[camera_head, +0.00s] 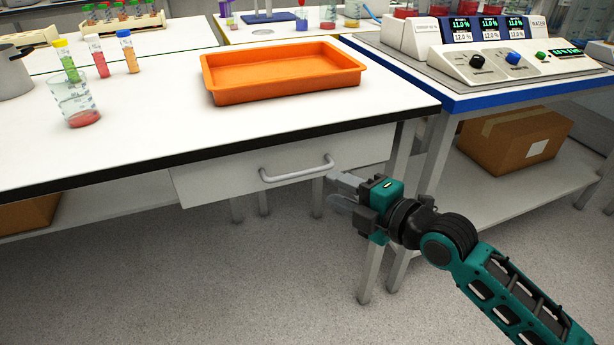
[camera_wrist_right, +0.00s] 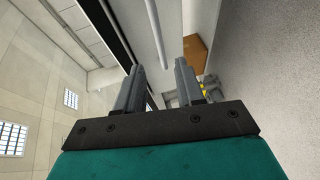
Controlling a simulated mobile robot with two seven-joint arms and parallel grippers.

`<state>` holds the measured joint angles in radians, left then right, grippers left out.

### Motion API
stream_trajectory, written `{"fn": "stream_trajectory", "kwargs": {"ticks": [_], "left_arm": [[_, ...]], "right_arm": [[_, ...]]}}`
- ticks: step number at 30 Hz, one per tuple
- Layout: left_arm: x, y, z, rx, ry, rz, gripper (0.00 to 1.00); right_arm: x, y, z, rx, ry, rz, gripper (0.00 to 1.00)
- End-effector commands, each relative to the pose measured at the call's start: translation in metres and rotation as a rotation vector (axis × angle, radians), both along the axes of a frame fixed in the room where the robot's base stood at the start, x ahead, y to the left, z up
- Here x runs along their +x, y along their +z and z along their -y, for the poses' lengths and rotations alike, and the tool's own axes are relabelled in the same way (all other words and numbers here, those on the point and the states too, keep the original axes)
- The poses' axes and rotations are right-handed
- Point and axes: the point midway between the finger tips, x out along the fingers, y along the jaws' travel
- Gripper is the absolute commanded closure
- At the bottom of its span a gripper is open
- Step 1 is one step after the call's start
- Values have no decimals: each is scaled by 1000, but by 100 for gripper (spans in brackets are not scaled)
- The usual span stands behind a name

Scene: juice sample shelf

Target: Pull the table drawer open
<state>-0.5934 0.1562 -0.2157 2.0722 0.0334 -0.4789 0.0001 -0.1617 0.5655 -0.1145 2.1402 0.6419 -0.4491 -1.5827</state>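The white table drawer (camera_head: 225,179) sits under the black front edge of the white table (camera_head: 165,128). Its front looks about flush with that edge, so it appears shut. A light grey bar handle (camera_head: 298,173) runs across the drawer front. My right gripper (camera_head: 336,190) is just right of and below the handle's right end, apart from it. Its two fingers stand apart with nothing between them. In the right wrist view the open fingers (camera_wrist_right: 159,82) point towards a pale bar that looks like the handle (camera_wrist_right: 155,30). My left gripper is not in view.
An orange tray (camera_head: 285,93), a beaker (camera_head: 76,103) and capped tubes stand on the tabletop. A blue-edged bench (camera_head: 465,104) with instruments stands at right, a cardboard box (camera_head: 515,138) on its lower shelf. Table legs rise near my right gripper. The floor in front is clear.

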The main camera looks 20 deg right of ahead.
Motion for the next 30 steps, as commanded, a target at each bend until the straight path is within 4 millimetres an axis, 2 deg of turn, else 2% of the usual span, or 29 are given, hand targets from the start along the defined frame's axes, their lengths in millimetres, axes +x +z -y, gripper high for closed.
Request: {"fn": "stream_trajectory", "kwargs": {"ticks": [9, 15, 27, 30], "left_arm": [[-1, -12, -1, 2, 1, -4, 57], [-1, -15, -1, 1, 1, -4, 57], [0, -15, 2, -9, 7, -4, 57], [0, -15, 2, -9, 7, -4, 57]], "right_arm": [[53, -11, -25, 6, 0, 1, 62], [74, -15, -35, 3, 0, 1, 62], [80, -16, -38, 0, 1, -1, 62], [80, -16, -38, 0, 1, -1, 72]]}}
